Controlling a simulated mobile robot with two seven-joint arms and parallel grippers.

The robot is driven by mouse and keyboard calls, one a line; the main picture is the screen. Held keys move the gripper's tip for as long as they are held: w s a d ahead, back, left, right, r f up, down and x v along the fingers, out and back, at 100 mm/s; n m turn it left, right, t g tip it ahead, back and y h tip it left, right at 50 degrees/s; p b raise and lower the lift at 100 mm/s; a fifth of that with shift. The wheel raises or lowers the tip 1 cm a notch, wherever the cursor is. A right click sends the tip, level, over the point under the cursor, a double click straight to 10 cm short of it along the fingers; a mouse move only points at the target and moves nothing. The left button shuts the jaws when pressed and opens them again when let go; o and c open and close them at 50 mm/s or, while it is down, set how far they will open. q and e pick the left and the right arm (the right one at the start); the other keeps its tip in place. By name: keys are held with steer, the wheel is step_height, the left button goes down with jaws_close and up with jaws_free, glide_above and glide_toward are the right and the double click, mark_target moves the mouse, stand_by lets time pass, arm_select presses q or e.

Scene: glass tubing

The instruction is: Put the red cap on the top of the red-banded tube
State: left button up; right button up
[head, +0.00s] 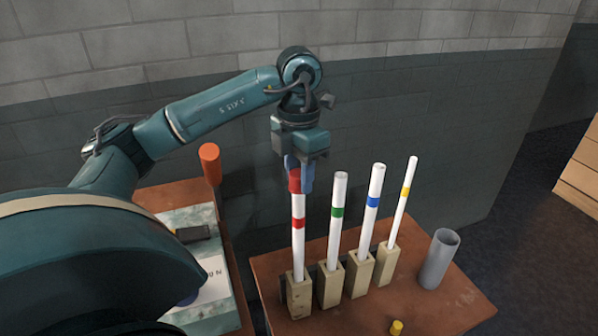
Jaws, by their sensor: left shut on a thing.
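The red-banded tube (298,245) is white with a red band and stands upright in the leftmost wooden block (299,296). My left gripper (299,184) is above this tube, pointing down, and is shut on the red cap (294,182). The cap appears at the tube's top end. From this angle I cannot tell whether it is seated on the tube or just above or in front of it. My right gripper is not in view.
To the right stand tubes with green (337,212), blue (373,202) and yellow (406,192) bands, each in a block. A grey cup (437,262) and a yellow cap (396,327) are on the brown table (455,311). An orange cylinder (210,160) stands left.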

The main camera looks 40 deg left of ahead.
arm_select(q)
steer(key=shift+f+b, duration=0.4)
steer(key=shift+f, duration=0.25)
stand_by(0.6)
stand_by(0.3)
steer(key=o, duration=1.6)
steer(key=shift+c, duration=0.2)
